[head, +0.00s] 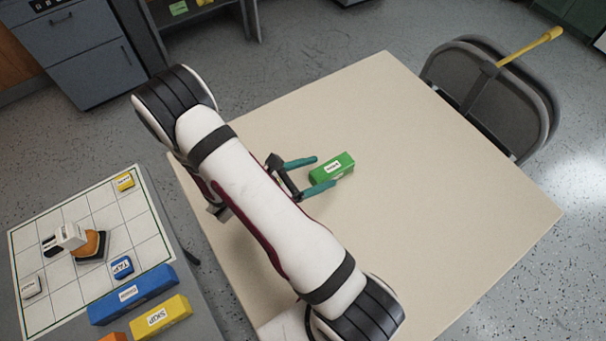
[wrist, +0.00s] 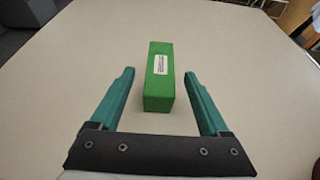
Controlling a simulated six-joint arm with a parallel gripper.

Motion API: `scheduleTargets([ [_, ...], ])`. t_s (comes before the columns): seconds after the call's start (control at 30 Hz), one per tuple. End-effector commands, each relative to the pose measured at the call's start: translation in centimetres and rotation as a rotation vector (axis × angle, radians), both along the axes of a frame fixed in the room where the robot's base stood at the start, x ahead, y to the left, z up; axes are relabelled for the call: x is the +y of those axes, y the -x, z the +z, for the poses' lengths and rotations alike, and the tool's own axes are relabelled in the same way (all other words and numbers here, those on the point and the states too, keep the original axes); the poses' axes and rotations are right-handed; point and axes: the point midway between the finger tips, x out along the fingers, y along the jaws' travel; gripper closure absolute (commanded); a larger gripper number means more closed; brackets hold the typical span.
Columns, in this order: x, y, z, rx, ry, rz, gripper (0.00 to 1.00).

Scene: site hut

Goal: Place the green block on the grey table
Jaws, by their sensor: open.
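The green block (head: 334,172) lies on the beige table, with a white label on its top. It also shows in the wrist view (wrist: 159,92), lengthwise ahead of me. My gripper (head: 322,173) is open, its two teal fingers on either side of the block's near part, with gaps visible on both sides in the wrist view. The block's far end reaches beyond the fingertips. The grey table (head: 193,312) is at the lower left in the head view, bearing a white gridded board and several blocks.
The beige table (head: 440,200) is otherwise clear. On the grey table are a blue block (head: 133,294), a yellow block (head: 160,317) and a gridded board (head: 45,308) with small labelled pieces. A folding chair (head: 490,95) stands at the beige table's upper right edge.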

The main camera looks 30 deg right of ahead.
Motion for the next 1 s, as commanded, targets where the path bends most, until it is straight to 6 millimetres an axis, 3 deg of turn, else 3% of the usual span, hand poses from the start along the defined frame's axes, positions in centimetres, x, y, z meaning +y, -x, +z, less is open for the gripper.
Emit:
scheduleTargets([
  [0.2,4.3,-0.1,1.8,-0.002,-0.001,0.005,0.2],
  [0.37,5.7,0.1,2.7,-0.016,-0.007,-0.019,0.2],
  [0.43,5.6,1.0,4.4,-0.086,-0.036,-0.113,0.2],
  [0.57,5.8,5.3,9.9,-0.371,-0.169,-0.519,0.2],
  [0.73,10.0,12.2,15.1,-0.779,-0.43,-1.201,0.2],
  [0.9,15.5,14.9,17.8,-0.999,-0.686,-1.709,0.2],
  [0.97,16.7,15.1,18.4,-1.029,-0.743,-1.807,0.2],
  [1.0,17.2,15.1,18.7,-1.04,-0.769,-1.848,0.15],
])
